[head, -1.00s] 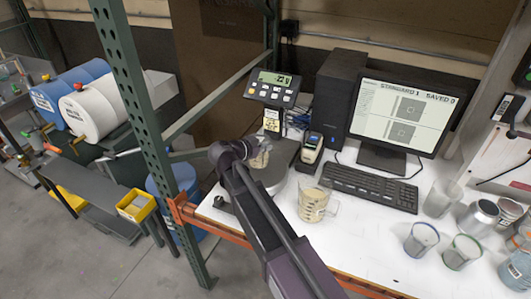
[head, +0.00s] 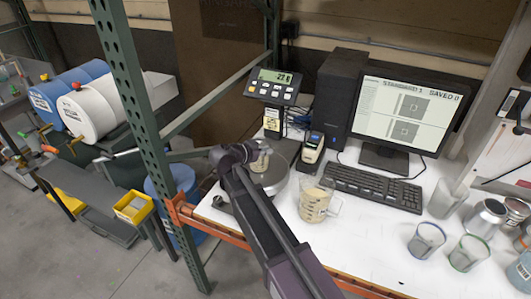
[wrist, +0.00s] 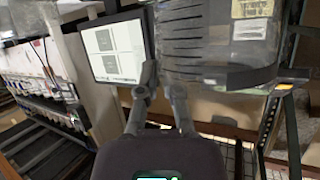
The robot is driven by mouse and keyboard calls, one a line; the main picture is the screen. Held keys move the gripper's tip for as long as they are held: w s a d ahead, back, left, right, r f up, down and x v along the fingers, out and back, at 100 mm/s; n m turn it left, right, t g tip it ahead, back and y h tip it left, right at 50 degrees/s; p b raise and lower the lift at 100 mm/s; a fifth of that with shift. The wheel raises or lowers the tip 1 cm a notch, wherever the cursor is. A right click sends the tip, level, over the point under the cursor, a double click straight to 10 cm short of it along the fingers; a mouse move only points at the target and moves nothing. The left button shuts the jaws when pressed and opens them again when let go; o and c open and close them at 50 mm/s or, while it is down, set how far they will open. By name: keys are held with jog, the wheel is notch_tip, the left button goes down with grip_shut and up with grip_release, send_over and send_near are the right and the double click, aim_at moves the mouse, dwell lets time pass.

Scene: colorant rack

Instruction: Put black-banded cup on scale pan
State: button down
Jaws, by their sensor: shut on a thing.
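My gripper (head: 251,153) is shut on a small clear cup (head: 262,162) with pale contents, over the round metal scale pan (head: 273,180). The cup looks upright; I cannot tell whether its base touches the pan. My arm hides part of the pan's front left. In the wrist view the cup (wrist: 215,42) fills the upper right, large and translucent, beside my gripper's fingers (wrist: 163,80).
The scale's display (head: 274,82) stands behind the pan. A beaker of tan liquid (head: 316,203) and a handheld meter (head: 311,150) stand close right of it. A keyboard (head: 373,190), blue-rimmed cup (head: 426,240) and green-rimmed cup (head: 468,252) are farther right. A green rack post (head: 140,120) rises at left.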

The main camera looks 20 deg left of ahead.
jog(key=c, duration=1.2)
grip_release()
jog(key=shift+f, duration=0.15)
jog(key=shift+c, duration=0.2)
jog(key=o, duration=0.4)
jog(key=shift+o, duration=0.2)
jog(key=shift+r, duration=0.25)
jog(key=p+v, duration=0.4)
jog(key=v, duration=0.8)
jog(key=shift+p, duration=0.3)
